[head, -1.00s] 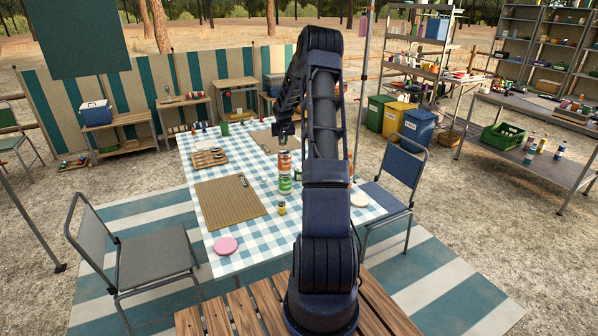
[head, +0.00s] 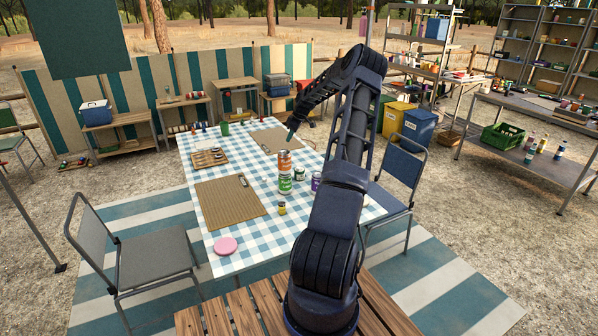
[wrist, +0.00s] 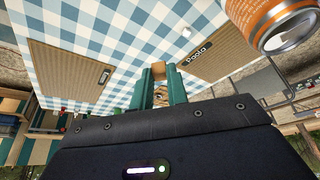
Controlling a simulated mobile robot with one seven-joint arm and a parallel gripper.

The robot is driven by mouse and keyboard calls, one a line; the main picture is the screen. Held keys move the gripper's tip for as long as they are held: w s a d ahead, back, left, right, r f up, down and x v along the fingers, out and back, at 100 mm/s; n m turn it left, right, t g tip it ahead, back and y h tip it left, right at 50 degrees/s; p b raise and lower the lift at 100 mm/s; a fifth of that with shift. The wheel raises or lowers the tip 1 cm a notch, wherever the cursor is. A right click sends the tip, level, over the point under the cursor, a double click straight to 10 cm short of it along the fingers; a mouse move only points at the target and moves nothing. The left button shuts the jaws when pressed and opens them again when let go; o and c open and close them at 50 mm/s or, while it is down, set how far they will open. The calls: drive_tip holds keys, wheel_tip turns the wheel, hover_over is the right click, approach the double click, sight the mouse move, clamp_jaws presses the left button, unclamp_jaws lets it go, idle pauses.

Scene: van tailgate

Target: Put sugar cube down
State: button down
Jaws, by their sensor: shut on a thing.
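The cube sits between the fingertips. The wrist view does not clearly show whether it touches anything below. In the head view the cube is too small to make out.
A small white item (wrist: 186,32) lies on the cloth.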

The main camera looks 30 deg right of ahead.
sight(299, 174)
drive_tip(key=s+d+r+n+g, duration=0.2)
drive_tip(key=d+r+n+g, duration=0.3)
drive_tip(key=n, duration=0.8)
drive_tip(key=shift+y, duration=0.4)
drive_tip(key=f, duration=2)
drive_tip(key=shift+d+f, duration=0.2)
drive_tip(key=shift+d, duration=0.2)
drive_tip(key=shift+f, duration=0.1)
drive_tip(key=c, duration=1.4)
unclamp_jaws()
